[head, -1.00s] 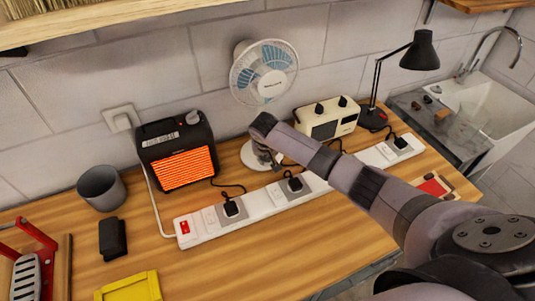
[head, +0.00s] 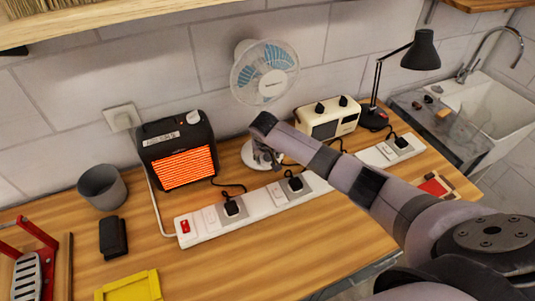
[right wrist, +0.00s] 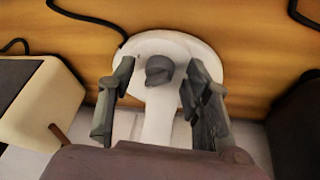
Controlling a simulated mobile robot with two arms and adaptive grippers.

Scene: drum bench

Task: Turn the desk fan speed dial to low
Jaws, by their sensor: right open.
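The white desk fan (head: 264,74) stands against the tiled wall at the back of the bench. Its round base (head: 250,155) is partly hidden by my right arm and gripper. In the right wrist view the base (right wrist: 197,55) carries a dark grey speed dial (right wrist: 160,70). My right gripper (right wrist: 162,77) is open, with one finger on each side of the dial. Gaps show between the fingers and the dial. In the head view the right gripper (head: 270,160) is small and dark, just over the base. I cannot read the dial's setting. My left gripper is not in view.
A glowing heater (head: 177,150) stands left of the fan, and a cream toaster-like box (head: 330,119) right of it. A white power strip (head: 255,208) with plugs and cords runs in front. A black lamp (head: 420,52) stands at the right. The front middle of the bench is clear.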

